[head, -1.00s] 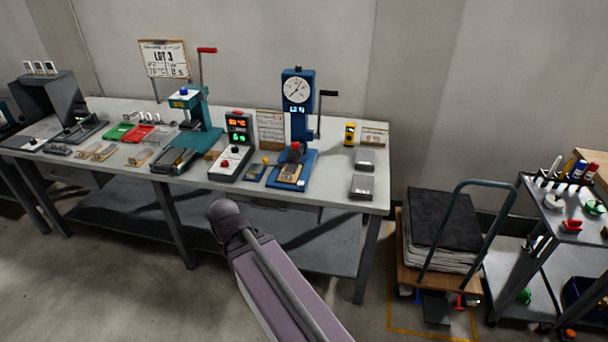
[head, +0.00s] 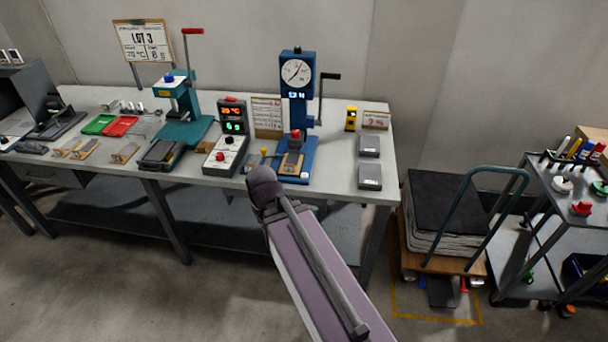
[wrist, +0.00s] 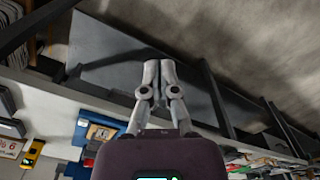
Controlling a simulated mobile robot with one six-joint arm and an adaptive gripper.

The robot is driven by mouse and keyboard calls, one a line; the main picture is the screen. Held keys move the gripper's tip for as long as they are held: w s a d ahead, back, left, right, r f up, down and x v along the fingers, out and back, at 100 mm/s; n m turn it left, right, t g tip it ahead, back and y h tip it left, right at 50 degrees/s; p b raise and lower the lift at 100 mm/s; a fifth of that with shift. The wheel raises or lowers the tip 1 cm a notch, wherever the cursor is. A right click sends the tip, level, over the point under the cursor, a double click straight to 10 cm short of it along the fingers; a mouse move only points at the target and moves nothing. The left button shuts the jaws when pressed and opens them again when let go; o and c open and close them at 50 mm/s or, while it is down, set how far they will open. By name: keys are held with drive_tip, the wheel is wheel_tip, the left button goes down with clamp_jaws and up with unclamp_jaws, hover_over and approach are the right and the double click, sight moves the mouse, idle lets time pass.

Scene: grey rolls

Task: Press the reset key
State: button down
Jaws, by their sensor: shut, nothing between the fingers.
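No key with a readable reset label shows, so I cannot tell which one it is. A blue test stand (head: 298,115) with a round dial, a small lit readout and a side crank stands on the bench. Its base carries a red-topped part (head: 295,138) and a small pale spot (head: 304,176) at the front. Left of it is a control box (head: 226,150) with red and green displays, knobs and a red button (head: 220,157). My gripper (wrist: 158,72) is shut and empty in the wrist view, apart from everything, with the bench's underside beyond it. The head view shows only my arm.
The bench (head: 335,185) runs along the wall, with a lower shelf beneath. A teal press (head: 187,115) and trays stand left; grey boxes (head: 370,175) lie right. A loaded trolley (head: 445,225) and a tool cart (head: 560,215) stand right. Floor before the bench is clear.

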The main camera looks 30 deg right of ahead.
drive_tip(key=shift+d, duration=0.1)
wheel_tip(320, 180, up, 2)
drive_tip(key=r+m+t+b, duration=0.1)
drive_tip(key=m+t+b, duration=0.2)
drive_tip(key=m+t, duration=0.6)
hover_over(305, 175)
drive_tip(key=shift+f, duration=0.25)
drive_tip(key=shift+f+b, duration=0.2)
drive_tip(key=shift+b, duration=0.1)
wheel_tip(305, 175, down, 8)
drive_tip(key=b, duration=0.8)
drive_tip(key=shift+f, duration=0.2)
